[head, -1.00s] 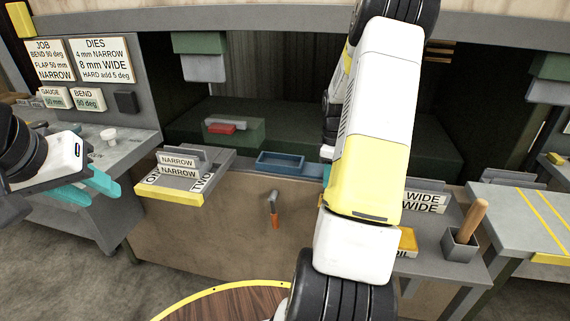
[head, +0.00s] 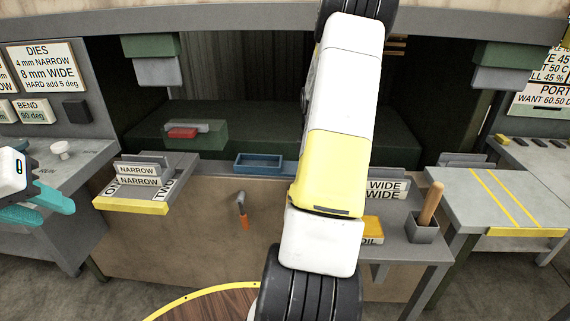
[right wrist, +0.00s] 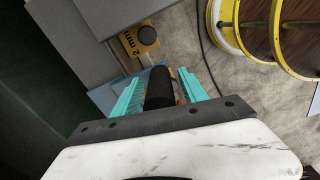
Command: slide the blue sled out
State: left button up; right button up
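The blue sled (head: 270,158) is a shallow open blue tray at the front edge of the green bed, left of my right arm. A pale blue surface (right wrist: 104,97) shows beside the fingers in the right wrist view; I cannot tell if it is the sled. My right gripper (right wrist: 160,88) has teal fingers apart, with a black cylinder (right wrist: 159,86) between them. I cannot tell if they touch it. The arm hides this gripper in the head view. My left gripper (head: 38,208) is at the far left, fingers apart and empty, away from the sled.
A grey shelf with NARROW plates (head: 155,190) stands left of the sled. A hammer-like tool (head: 242,212) with an orange handle is on the front panel. A holder with a wooden handle (head: 423,226) is at right. A yellow 2 mm block (right wrist: 140,40) shows in the wrist view.

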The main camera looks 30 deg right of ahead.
notch_tip(320, 180, up, 8)
jog(key=shift+f, duration=0.1)
dwell(0.5)
dwell(0.4)
